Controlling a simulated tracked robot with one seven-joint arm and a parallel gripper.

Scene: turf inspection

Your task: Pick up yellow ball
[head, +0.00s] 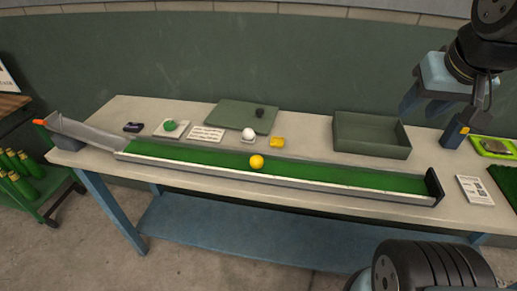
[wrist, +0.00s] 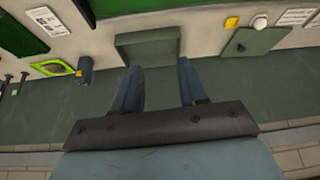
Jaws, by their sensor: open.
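The yellow ball (head: 257,161) rests on the green turf strip of a long shallow channel (head: 330,179) on the table, near the strip's middle. My gripper (head: 425,110) hangs at the upper right in the head view, well to the right of the ball and above the table. In the wrist view my gripper (wrist: 158,85) has its two blue fingers wide apart with nothing between them. The ball is not visible in the wrist view.
An empty green tray (head: 371,149) stands behind the channel. A white ball (head: 248,134), a yellow block (head: 277,142) and a green board (head: 240,121) lie behind it. A dark end stop (head: 434,187) closes the channel's right end. A dark blue device (head: 455,131) stands at right.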

